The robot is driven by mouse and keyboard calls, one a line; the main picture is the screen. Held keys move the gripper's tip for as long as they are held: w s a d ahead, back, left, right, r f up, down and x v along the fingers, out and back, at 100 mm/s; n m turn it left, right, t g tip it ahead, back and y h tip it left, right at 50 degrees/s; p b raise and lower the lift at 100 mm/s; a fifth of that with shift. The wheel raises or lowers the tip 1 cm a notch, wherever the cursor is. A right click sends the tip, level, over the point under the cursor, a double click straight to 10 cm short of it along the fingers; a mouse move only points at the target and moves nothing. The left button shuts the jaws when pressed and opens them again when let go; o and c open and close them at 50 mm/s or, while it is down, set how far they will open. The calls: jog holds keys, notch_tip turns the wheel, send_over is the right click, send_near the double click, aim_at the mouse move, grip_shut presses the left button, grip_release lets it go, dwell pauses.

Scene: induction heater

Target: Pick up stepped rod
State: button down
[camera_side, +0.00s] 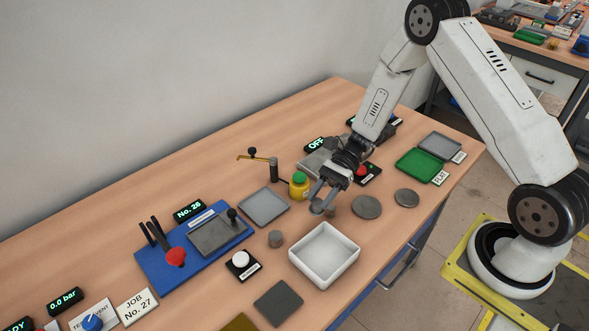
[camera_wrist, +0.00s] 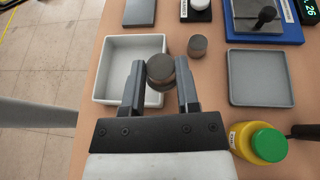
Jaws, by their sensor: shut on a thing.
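The stepped rod (camera_wrist: 160,69) is a dark grey, round metal piece with a wider and a narrower step. In the wrist view it sits between the two fingers of my gripper (camera_wrist: 158,84), which is shut on it. In the side view my gripper (camera_side: 322,203) points down just behind the white square tray, with the rod (camera_side: 331,210) partly hidden by the fingers. I cannot tell whether the rod touches the table.
The white tray (camera_side: 324,256) is close in front. A short grey cylinder (camera_side: 276,239) stands to the left, and a yellow container with a green top (camera_side: 299,185) is behind. Flat discs (camera_side: 366,207) lie right. A grey tray (camera_side: 263,207) is back left.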

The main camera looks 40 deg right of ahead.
jog(key=s+r, duration=0.4)
jog(key=s, duration=0.5)
jog(key=shift+d, duration=0.45)
jog(key=shift+w, duration=0.15)
